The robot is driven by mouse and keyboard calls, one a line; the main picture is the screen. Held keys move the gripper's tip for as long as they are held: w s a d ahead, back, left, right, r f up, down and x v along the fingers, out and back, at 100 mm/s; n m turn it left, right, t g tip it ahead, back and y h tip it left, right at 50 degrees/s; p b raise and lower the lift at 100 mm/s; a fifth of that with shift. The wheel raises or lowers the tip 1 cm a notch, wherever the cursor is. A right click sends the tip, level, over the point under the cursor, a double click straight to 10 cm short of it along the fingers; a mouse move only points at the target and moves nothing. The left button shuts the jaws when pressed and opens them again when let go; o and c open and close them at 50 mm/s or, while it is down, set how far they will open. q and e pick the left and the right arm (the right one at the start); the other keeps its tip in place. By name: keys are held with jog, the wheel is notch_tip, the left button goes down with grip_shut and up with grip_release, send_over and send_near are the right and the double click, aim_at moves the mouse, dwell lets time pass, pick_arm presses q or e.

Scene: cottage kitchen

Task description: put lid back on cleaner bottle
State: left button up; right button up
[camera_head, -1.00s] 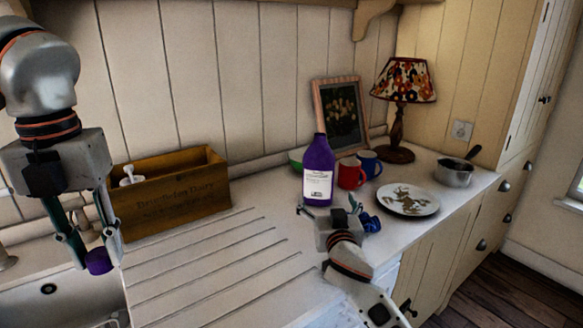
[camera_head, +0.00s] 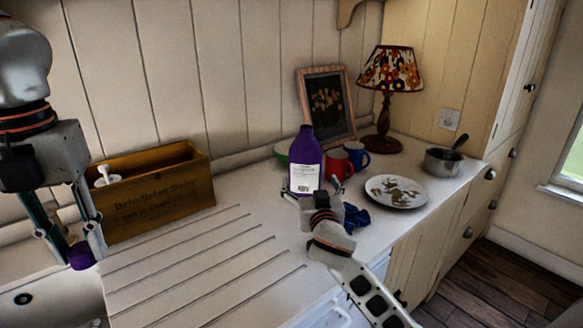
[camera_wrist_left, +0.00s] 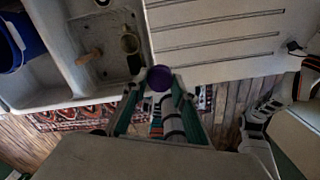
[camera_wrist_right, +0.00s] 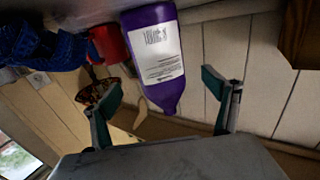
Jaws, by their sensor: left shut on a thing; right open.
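The purple cleaner bottle (camera_head: 305,163) with a white label stands upright on the counter, its top uncapped as far as I can see. My right gripper (camera_head: 311,192) is open in front of it; in the right wrist view the bottle (camera_wrist_right: 155,58) shows between and beyond the open fingers (camera_wrist_right: 168,105), apart from them. My left gripper (camera_head: 72,246) is shut on the purple lid (camera_head: 81,257), held in the air by the sink at the left. The lid (camera_wrist_left: 159,78) also shows between the fingertips in the left wrist view.
A wooden box (camera_head: 160,192) stands by the wall. Red and blue mugs (camera_head: 355,153), a framed picture (camera_head: 327,106) and a lamp (camera_head: 388,80) are behind and right of the bottle. A plate (camera_head: 396,192), pan (camera_head: 442,161) and blue cloth (camera_head: 355,216) lie rightward. The ribbed drainboard (camera_head: 190,265) is clear.

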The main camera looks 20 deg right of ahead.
aim_at(307, 172)
jog(key=shift+x, duration=1.85)
pick_arm(q)
jog(key=shift+f, duration=0.3)
pick_arm(e)
jog(key=shift+x, duration=3)
jog(key=c, duration=1.6)
jog(key=shift+r, duration=0.15)
